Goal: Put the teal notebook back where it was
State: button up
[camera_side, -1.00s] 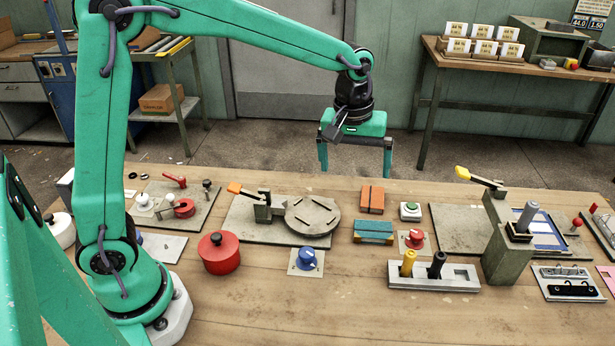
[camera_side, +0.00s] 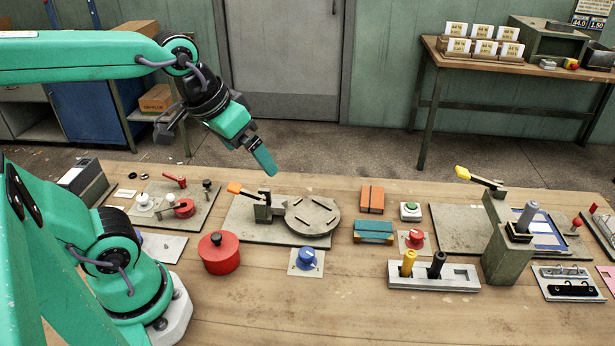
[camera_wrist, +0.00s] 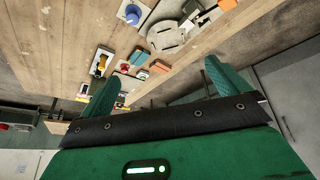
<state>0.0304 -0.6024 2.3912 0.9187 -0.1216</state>
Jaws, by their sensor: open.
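A teal notebook-like flat block (camera_side: 374,226), with a tan band along its side, lies on the bench right of the round disc fixture. It also shows small in the wrist view (camera_wrist: 138,57). I cannot tell whether it is one notebook or a stack. Just behind it lies an orange-brown block (camera_side: 372,199) with a dark line down its middle. My gripper (camera_side: 265,160) is in the air beyond the bench's back edge, left of the notebook and well apart from it. In the wrist view its two fingers (camera_wrist: 157,85) are spread with nothing between them.
A disc fixture (camera_side: 312,216) with an orange-handled lever stands left of the notebook. A green button box (camera_side: 410,211) and a red knob (camera_side: 415,239) are to its right. A blue knob (camera_side: 307,258) and red pot (camera_side: 220,256) are nearer. The front middle of the bench is clear.

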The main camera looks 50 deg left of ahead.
jog(key=shift+s+a+f+m+t, duration=0.1)
jog(key=shift+s+a+f+m, duration=0.05)
jog(key=shift+s, duration=0.35)
jog(key=shift+s+a+f+m+t, duration=0.1)
jog(key=shift+s+f+m, duration=0.1)
jog(key=shift+s, duration=0.3)
jog(key=shift+s+a+f+m+t, duration=0.1)
jog(key=shift+s+a+f+m, duration=0.05)
jog(key=shift+s, duration=0.35)
